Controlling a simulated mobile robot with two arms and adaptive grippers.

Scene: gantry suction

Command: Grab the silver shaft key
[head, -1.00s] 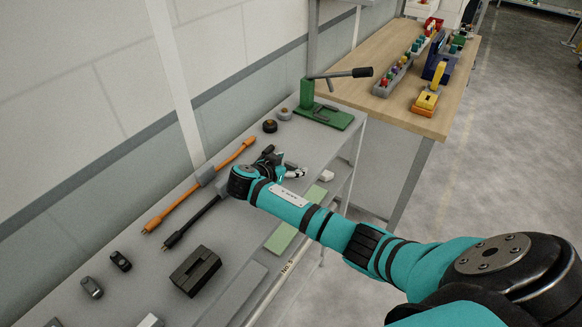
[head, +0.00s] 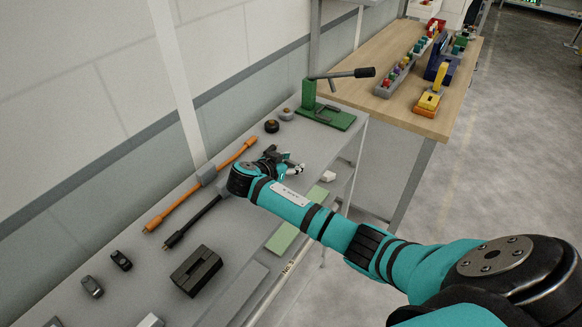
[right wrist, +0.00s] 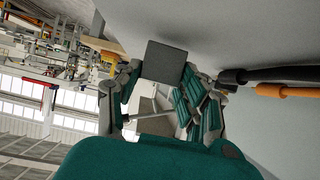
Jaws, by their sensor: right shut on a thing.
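My right gripper (head: 283,162) is above the grey bench, toward its far end. In the right wrist view, the right gripper (right wrist: 170,88) is shut on a small grey block with a square face (right wrist: 165,62), which I take to be the silver shaft key. The block sits between the fingertips, close to the grey bench surface; I cannot tell whether it touches it. In the head view the fingers and wrist mostly hide the held block. My left gripper is in neither view.
An orange bar (head: 180,203) and a black bar (head: 193,222) lie left of the gripper. A green lever press (head: 325,113) stands beyond it, with small round knobs (head: 271,126) nearby. A black block (head: 196,270) lies at the near end. A wooden table (head: 447,108) is behind.

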